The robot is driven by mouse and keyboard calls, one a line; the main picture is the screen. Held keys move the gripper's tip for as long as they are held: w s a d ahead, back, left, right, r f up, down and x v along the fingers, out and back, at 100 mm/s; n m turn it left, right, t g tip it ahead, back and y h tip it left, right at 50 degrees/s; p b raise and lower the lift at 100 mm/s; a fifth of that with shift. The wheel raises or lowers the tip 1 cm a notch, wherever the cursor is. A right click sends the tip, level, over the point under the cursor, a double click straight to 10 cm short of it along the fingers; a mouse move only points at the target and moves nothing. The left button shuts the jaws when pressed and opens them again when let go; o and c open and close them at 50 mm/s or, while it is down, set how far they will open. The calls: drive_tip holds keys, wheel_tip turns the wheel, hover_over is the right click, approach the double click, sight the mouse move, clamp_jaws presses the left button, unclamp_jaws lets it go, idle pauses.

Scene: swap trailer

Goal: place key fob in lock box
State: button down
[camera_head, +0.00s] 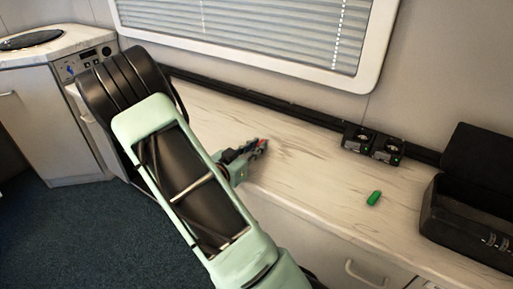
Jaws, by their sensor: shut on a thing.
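My gripper (256,151) is over the white marbled counter, left of its middle. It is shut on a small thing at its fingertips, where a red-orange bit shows. This looks to be the key fob, but it is too small and too covered by the fingers to tell clearly. The lock box (437,214) looks to be the black box at the right end of the counter, with its lid raised at the back. The gripper is well to the left of it. The inside of the box is mostly hidden in dark shadow.
A small green cylinder (374,198) lies on the counter (318,190) between gripper and box. Two black devices (371,143) with a green light stand at the back by the wall. A black rail (290,116) runs along the wall. The counter between gripper and green cylinder is clear.

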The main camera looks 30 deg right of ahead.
drive_tip(key=shift+f, duration=0.15)
drive_tip(key=c, duration=1.9)
unclamp_jaws()
